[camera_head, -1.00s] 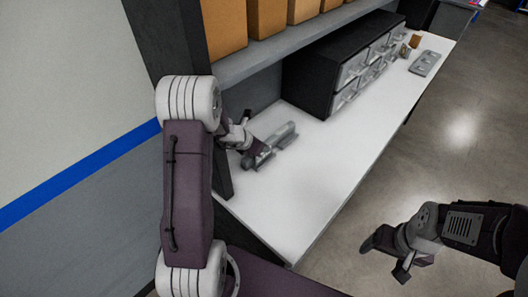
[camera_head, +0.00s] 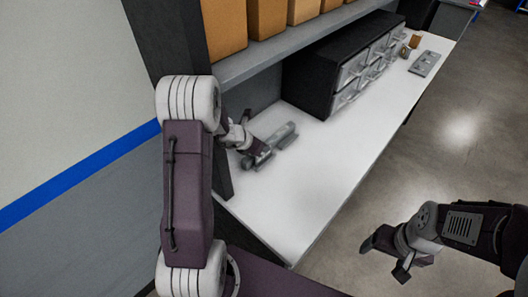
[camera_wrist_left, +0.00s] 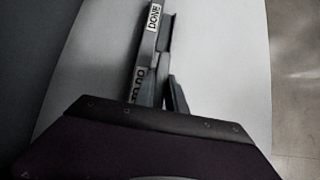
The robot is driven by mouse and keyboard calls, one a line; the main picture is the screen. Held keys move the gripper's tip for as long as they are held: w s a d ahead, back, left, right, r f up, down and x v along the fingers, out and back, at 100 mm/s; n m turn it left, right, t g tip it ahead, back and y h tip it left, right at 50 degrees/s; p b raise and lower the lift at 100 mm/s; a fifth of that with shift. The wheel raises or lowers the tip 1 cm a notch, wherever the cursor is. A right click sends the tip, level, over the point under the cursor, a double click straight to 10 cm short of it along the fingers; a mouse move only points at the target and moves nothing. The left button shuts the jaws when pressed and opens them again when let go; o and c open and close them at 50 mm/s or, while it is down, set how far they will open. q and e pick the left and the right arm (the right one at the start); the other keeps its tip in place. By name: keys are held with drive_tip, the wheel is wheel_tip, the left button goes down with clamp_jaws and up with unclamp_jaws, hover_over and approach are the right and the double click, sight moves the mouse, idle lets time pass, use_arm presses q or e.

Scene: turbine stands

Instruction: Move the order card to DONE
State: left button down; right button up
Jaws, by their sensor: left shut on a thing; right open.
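A narrow grey card holder (camera_head: 286,134) lies on the white bench at its near left end. In the left wrist view it runs away from me, with a DONE label (camera_wrist_left: 154,17) at the far end and a TO DO label (camera_wrist_left: 137,86), partly covered, at the near end. My left gripper (camera_head: 264,155) is low at the holder's near end, its fingers (camera_wrist_left: 168,80) beside the TO DO label. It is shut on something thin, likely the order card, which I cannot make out. My right gripper (camera_head: 386,255) is open and empty, away from the bench over the floor.
A black cabinet with clear drawers (camera_head: 340,65) stands behind the holder. A shelf (camera_head: 290,45) with brown boxes hangs above, and a dark post (camera_head: 218,165) stands close to my left arm. A grey plate (camera_head: 425,63) lies far off. The bench middle (camera_head: 330,165) is clear.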

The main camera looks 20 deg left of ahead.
use_arm(q)
drive_tip(key=shift+r+p, duration=0.3)
drive_tip(key=shift+r, duration=0.15)
drive_tip(key=shift+r+p, duration=0.65)
drive_tip(key=shift+r, duration=0.3)
drive_tip(key=shift+s, duration=0.1)
